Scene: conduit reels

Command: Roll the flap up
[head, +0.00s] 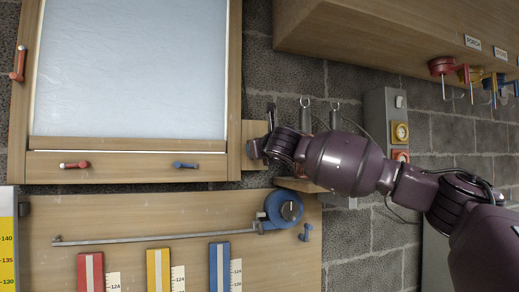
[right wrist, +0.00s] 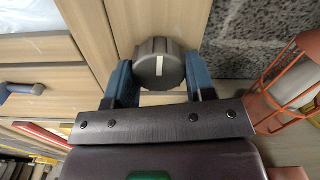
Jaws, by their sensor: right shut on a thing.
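The flap looks like a pale, frosted sheet (head: 130,70) in a wooden frame. It hangs down to a wooden bar (head: 125,144) near the frame's bottom. My right gripper (head: 258,150) is at the wooden strip on the frame's right side. In the right wrist view its two blue fingers (right wrist: 160,88) are shut on a round, dark grey knob (right wrist: 159,64) with a white mark. The knob sits on a light wooden board, and the mark stands nearly upright in that view. In the head view the gripper mostly hides the knob. My left gripper is not in view.
Red (head: 74,165) and blue (head: 186,165) handles sit below the flap. A blue reel (head: 284,209) with a long metal bar (head: 150,237) is lower down. A grey switch box (head: 385,120) and a wooden cabinet (head: 390,35) with coloured hooks are to the right.

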